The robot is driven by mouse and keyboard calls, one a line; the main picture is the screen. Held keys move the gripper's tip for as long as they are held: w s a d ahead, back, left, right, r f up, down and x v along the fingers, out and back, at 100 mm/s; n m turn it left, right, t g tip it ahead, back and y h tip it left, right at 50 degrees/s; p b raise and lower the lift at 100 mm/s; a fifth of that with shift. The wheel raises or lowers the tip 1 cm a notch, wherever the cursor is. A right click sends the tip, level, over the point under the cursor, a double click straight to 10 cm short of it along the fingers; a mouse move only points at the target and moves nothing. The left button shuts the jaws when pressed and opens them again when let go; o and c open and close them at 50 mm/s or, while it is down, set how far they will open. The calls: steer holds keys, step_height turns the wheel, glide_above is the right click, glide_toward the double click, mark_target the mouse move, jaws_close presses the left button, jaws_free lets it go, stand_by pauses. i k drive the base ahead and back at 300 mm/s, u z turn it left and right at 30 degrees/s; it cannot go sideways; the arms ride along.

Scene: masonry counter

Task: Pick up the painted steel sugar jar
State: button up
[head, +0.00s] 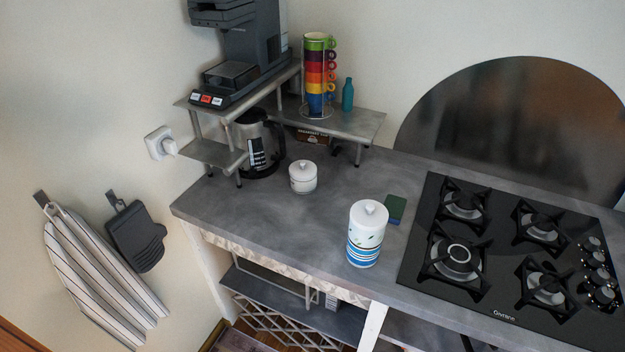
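A tall white lidded jar (366,236) with blue stripes and small painted marks stands upright near the front edge of the grey counter (240,205). It looks like the painted steel sugar jar, though no label is readable. Its white lid with a round knob is on. A smaller, squat white lidded pot (303,178) stands further back and to the left, apart from it. My gripper is not in view.
A black gas hob (500,265) lies right of the jar, and a dark green block (395,209) lies close behind it. A metal shelf (345,122) holds a coffee machine (240,50), stacked colourful cups (319,75) and a teal bottle (348,95). Counter left of the jar is clear.

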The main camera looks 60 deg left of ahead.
mark_target(302, 186)
steer(key=u, duration=0.65)
steer(key=i, duration=0.1)
steer(key=z, duration=0.3)
steer(key=k, duration=0.15)
steer(key=u, duration=3.25)
steer(key=k, duration=0.15)
steer(key=u, duration=0.65)
